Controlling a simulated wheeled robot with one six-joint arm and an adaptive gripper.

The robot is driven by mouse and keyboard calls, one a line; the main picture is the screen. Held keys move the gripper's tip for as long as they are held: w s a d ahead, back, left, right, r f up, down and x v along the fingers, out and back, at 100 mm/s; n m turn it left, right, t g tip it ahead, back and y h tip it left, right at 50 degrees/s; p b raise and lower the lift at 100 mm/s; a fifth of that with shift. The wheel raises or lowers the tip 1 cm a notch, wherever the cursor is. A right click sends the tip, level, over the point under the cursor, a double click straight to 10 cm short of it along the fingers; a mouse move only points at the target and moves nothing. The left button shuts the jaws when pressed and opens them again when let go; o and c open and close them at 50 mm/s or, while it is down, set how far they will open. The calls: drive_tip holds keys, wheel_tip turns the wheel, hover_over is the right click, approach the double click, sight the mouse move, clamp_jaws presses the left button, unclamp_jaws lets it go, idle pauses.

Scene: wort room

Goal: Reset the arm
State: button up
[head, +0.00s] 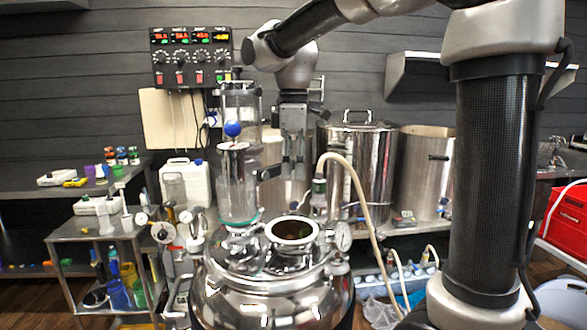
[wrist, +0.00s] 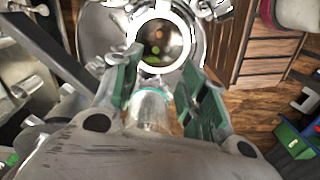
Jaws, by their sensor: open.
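My arm reaches in from the upper right in the head view, and my gripper (head: 292,178) hangs pointing down above the steel vessel (head: 270,300). In the wrist view my gripper (wrist: 155,100) has its two green-padded fingers apart, with nothing held between them. Beyond the fingertips is the vessel's round open port (wrist: 160,45), with a dark inside and some green and orange specks. The port's pale rim (head: 293,231) also shows in the head view, below my gripper. A clear cylinder (head: 237,185) with a blue knob stands on the vessel, left of my gripper.
Behind my gripper stand large steel pots (head: 360,165) on a bench. A beige hose (head: 352,175) arches close to its right. A control box (head: 191,57) hangs on the wall. A steel cart (head: 95,228) is at left, and a red crate (head: 568,222) at far right.

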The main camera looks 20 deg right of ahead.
drive_tip(key=s+d+f+m+t, duration=0.2)
drive_tip(key=s+d+m, duration=0.5)
drive_tip(key=s, duration=0.3)
drive_tip(key=s+d+f+m+t, duration=0.2)
drive_tip(key=s+d+m, duration=0.4)
drive_tip(key=s, duration=0.4)
drive_tip(key=shift+d+f+m+t, duration=0.4)
drive_tip(key=shift+d+f, duration=0.3)
drive_tip(key=shift+f, duration=0.1)
